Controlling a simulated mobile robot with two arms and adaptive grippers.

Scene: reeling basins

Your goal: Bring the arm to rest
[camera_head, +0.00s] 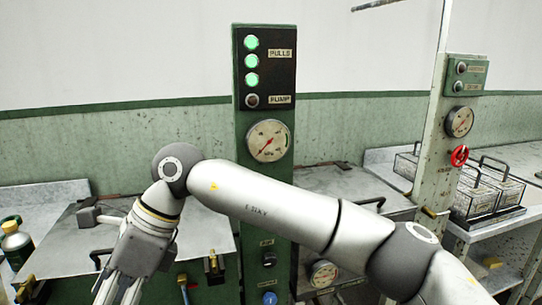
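My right arm comes in from the lower right and reaches across the picture to the left, bent at a grey joint. My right gripper (120,289) hangs from its far end at the lower left, pointing down, over the front of a grey metal basin lid (205,228). Its fingers run off the bottom edge, so their tips and whether it is open are hidden. I see nothing held in the visible part. My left gripper is not in view.
A green post (246,200) carries three lit green lamps, a dark pump lamp (252,100) and a gauge (268,140). My forearm crosses in front of it. A pale post (436,165) with a red valve wheel (459,156), wire baskets (478,200) and a dark bottle (16,243) stand around.

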